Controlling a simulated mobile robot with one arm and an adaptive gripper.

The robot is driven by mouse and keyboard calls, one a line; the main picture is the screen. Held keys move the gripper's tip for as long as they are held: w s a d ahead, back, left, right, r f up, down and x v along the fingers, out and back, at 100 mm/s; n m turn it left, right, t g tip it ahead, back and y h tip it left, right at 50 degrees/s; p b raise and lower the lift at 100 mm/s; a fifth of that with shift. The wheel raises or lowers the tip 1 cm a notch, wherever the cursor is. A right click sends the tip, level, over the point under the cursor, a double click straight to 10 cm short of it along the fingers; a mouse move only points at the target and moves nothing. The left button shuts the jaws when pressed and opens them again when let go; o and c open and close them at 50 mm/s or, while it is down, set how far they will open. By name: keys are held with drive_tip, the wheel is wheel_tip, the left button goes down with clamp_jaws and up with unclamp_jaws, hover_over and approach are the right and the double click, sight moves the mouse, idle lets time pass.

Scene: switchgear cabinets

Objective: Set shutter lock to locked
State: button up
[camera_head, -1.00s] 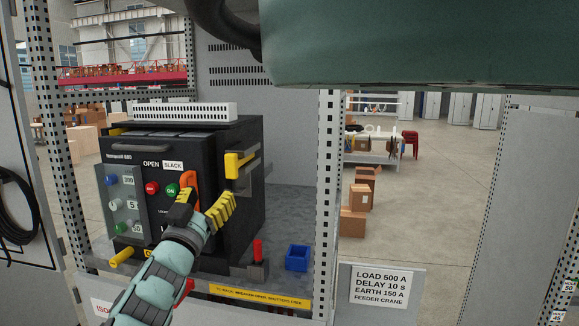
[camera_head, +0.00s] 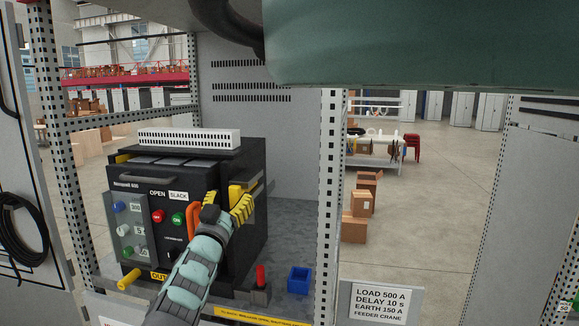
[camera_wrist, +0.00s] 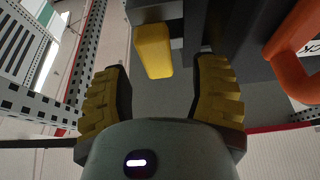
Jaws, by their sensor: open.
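The black breaker unit (camera_head: 185,235) stands in the open cabinet, with OPEN and SLACK labels on its front. A yellow block-shaped handle (camera_head: 246,184) projects from its right side, partly hidden by my gripper (camera_head: 241,204) in the head view. In the wrist view the yellow handle (camera_wrist: 153,50) lies between the open, yellow-padded fingers, near their tips, with space visible on both sides. I cannot tell for sure that it is the shutter lock. A red-topped lever on a dark base (camera_head: 260,283) stands on the cabinet floor; no lock marking is readable.
An orange handle (camera_head: 194,215) on the breaker's front is close to my gripper. A blue bin (camera_head: 299,280) sits on the cabinet floor. The perforated post (camera_head: 330,200) bounds the right side, and a yellow label strip (camera_head: 262,318) runs along the front edge.

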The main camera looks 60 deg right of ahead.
sight(245, 189)
drive_tip(key=shift+w+d+r+p, duration=0.15)
drive_tip(key=shift+d+r+p, duration=0.2)
drive_tip(key=shift+d, duration=0.3)
drive_tip(key=shift+d+r, duration=0.15)
drive_tip(key=shift+d, duration=0.1)
drive_tip(key=shift+w+d+p, duration=0.15)
drive_tip(key=shift+d+p, duration=0.25)
drive_tip(key=shift+p, duration=0.1)
drive_tip(key=shift+w+a, duration=0.1)
clamp_jaws()
